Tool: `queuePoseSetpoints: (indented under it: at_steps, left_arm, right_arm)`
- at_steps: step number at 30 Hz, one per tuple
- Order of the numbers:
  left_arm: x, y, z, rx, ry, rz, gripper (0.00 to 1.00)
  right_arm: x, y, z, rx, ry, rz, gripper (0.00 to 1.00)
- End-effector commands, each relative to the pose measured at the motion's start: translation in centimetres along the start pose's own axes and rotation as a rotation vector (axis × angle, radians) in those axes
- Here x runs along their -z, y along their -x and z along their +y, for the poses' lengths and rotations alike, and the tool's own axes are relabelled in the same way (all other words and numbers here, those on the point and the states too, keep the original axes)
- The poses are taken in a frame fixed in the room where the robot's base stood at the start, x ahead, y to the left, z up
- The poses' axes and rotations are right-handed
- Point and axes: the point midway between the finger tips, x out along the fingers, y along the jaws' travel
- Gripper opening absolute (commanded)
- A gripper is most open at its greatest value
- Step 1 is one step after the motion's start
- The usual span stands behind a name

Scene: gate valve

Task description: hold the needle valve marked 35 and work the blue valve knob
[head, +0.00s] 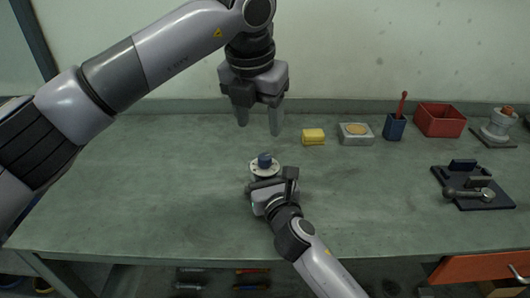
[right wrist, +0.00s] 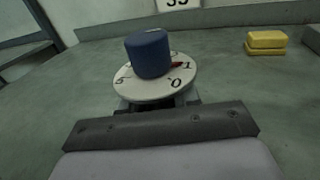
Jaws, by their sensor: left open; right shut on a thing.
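The needle valve stands upright on the bench in the middle of the head view, with a blue knob (head: 265,160) above a pale round dial (head: 258,171). In the right wrist view the blue knob (right wrist: 148,55) sits on the white dial (right wrist: 140,88), which has black numerals and a red pointer near the 1. A plate marked 35 (right wrist: 178,3) shows partly at the top edge behind it. My right gripper (head: 268,186) is shut on the valve's body below the dial; the grip itself is mostly hidden. My left gripper (head: 259,127) is open and empty, above the knob and apart from it.
Behind the valve are a yellow sponge (head: 313,136), a grey box (head: 355,139), a blue cup (head: 394,128) with a red-handled tool and a red bin (head: 440,120). A dark fixture (head: 485,200) and another valve (head: 499,124) stand at right. The bench's left side is clear.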

Motion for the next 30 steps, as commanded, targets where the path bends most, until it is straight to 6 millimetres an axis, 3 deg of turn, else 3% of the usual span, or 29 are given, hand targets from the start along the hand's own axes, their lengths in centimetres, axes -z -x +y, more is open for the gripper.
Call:
queuePoseSetpoints:
  at_steps: [9, 19, 23, 30]
  left_arm:
    - [0.4, 0.8, -1.6, -0.108, 0.364, -0.080, 0.56]
    - [0.5, 0.8, -2.1, -0.140, 0.524, -0.128, 0.56]
    - [0.5, -0.6, -1.8, -0.141, 0.529, -0.126, 0.56]
    - [0.1, -5.3, -1.1, -0.140, 0.528, -0.125, 0.56]
  right_arm:
    - [0.1, 0.0, 0.0, 0.000, 0.000, 0.001, 0.00]
    - [0.1, 0.0, 0.0, 0.000, 0.000, 0.002, 0.00]
    - [0.1, 0.0, 0.0, 0.000, 0.000, 0.002, 0.00]
    - [0.1, 0.0, 0.0, 0.000, 0.000, 0.002, 0.00]
